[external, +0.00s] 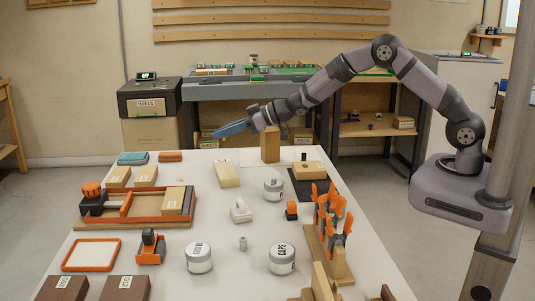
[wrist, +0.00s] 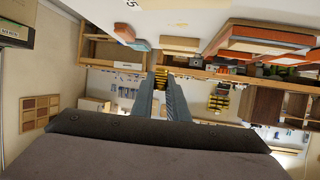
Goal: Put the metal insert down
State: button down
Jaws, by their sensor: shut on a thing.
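My gripper (external: 218,135) is raised above the far edge of the white table (external: 215,270), with its blue-grey fingers reaching left and slightly down. In the wrist view the two fingers (wrist: 161,80) are closed around a small brass-coloured ribbed piece (wrist: 161,72), which I take for the metal insert. It sits at the fingertips, clear of any surface. It is too small to make out in the external view.
A wooden block (external: 270,145) stands upright near the far edge, close below my arm. An orange-edged wooden fixture (external: 130,222), a toggle-clamp fixture (external: 330,230), white lidded jars (external: 199,258) and a small grey cylinder (external: 243,243) stand on the table. Some clear tabletop lies between them.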

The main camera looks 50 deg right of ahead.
aim_at(225, 169)
jog(key=shift+f, duration=4.85)
jog(key=shift+f, duration=0.15)
jog(key=c, duration=1.7)
grip_release()
jog(key=shift+r, duration=0.2)
jog(key=b+v, duration=0.1)
jog(key=v, duration=1.1)
